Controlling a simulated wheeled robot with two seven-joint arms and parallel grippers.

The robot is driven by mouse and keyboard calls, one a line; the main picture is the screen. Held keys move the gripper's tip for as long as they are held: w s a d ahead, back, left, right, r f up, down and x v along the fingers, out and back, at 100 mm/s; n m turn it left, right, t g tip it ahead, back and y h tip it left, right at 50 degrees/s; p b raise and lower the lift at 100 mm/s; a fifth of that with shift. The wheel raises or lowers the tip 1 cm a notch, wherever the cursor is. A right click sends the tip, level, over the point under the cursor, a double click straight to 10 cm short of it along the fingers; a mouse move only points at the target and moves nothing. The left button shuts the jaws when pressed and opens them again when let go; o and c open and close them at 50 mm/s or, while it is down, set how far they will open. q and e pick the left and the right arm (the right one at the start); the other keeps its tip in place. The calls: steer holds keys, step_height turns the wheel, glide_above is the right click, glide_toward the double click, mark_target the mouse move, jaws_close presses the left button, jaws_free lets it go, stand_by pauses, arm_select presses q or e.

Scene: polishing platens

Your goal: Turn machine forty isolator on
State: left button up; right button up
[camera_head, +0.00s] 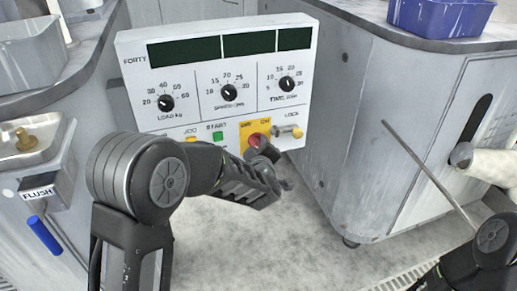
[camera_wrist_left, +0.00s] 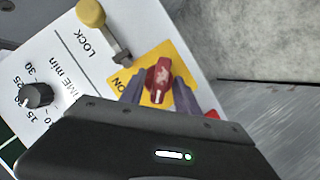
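The machine panel (camera_head: 215,105) is labelled FORTY. Near its lower right is the isolator, a red knob (camera_head: 255,140) on a yellow plate (camera_head: 246,127) with an ON label; in the left wrist view the red knob (camera_wrist_left: 158,80) shows a pale mark at its end toward the gripper. My left gripper (camera_head: 268,155) is at the knob. In the left wrist view its fingers (camera_wrist_left: 159,92) stand on either side of the knob, apart, with yellow plate visible beside it. The knob's exact setting is hard to tell. My right gripper is out of view; part of my right arm shows at bottom right.
A LOCK lever with a yellow end (camera_head: 297,132) sits just right of the plate. A green START button (camera_head: 217,136) and three dials are on the panel. A FLUSH unit with a blue handle (camera_head: 45,235) is at left, a blue bin (camera_head: 440,17) at upper right.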

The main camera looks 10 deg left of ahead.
arm_select(q)
steer(key=shift+w+a, duration=0.1)
steer(key=shift+w, duration=0.2)
jaws_close()
stand_by(0.5)
